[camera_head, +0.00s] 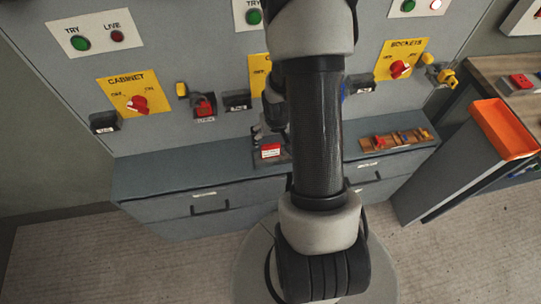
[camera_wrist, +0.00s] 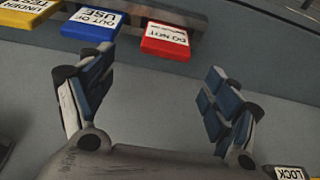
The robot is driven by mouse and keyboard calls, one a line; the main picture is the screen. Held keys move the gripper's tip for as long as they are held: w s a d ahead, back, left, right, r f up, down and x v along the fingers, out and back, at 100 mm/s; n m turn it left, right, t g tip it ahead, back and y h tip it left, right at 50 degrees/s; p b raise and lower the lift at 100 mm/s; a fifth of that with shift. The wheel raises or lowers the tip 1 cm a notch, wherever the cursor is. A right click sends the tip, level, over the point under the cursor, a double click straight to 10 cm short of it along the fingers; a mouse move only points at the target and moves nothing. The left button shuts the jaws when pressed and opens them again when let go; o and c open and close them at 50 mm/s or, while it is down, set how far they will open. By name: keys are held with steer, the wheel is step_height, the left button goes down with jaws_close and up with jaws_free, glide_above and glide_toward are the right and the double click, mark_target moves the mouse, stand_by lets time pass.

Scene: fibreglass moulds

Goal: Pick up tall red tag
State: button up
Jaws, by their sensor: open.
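A black item labelled "LOCK" (camera_wrist: 289,173) is at lower right. A wooden tray (camera_head: 368,146) lies on the counter (camera_head: 150,178). An orange tray (camera_head: 505,130) stands at right.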

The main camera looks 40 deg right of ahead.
mark_target(271, 145)
steer(key=b+x, duration=0.1)
steer(key=x, duration=0.1)
steer(key=b+x, duration=0.1)
steer(key=a+b+x, duration=0.1)
steer(key=x, duration=0.1)
steer(key=shift+d+f+b, duration=0.1)
steer(key=shift+f+b, duration=0.2)
steer(key=shift+f, duration=0.1)
steer(key=shift+r, duration=0.1)
steer(key=shift+c, duration=0.2)
steer(key=shift+s, duration=0.1)
steer(key=c, duration=0.9)
